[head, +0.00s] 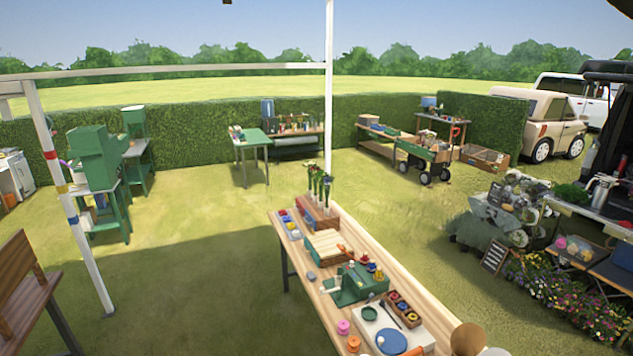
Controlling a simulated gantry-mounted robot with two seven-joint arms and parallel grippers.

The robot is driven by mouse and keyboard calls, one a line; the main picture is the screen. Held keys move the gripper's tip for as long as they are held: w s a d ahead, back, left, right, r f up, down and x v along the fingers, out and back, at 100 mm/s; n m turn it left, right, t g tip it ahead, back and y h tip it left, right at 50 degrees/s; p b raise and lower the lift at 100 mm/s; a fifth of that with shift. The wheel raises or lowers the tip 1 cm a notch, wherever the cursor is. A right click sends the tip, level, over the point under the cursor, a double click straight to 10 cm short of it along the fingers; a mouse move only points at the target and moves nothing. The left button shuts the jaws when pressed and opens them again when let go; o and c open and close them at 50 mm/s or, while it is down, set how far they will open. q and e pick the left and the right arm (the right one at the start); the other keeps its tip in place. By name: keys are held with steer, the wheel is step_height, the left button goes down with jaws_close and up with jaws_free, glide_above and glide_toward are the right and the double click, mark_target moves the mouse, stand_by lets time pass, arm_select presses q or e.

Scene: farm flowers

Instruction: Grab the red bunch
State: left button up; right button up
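Several slim bunches with dark green stems (319,185) stand upright in a wooden holder (318,216) at the far end of the long wooden table (424,302). Their tops are too small for me to tell which one is red. No bunch lying loose is clear to me. Neither of my grippers shows in the head view.
A white post (328,100) rises just behind the bunches. Open grass lies left of the table.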

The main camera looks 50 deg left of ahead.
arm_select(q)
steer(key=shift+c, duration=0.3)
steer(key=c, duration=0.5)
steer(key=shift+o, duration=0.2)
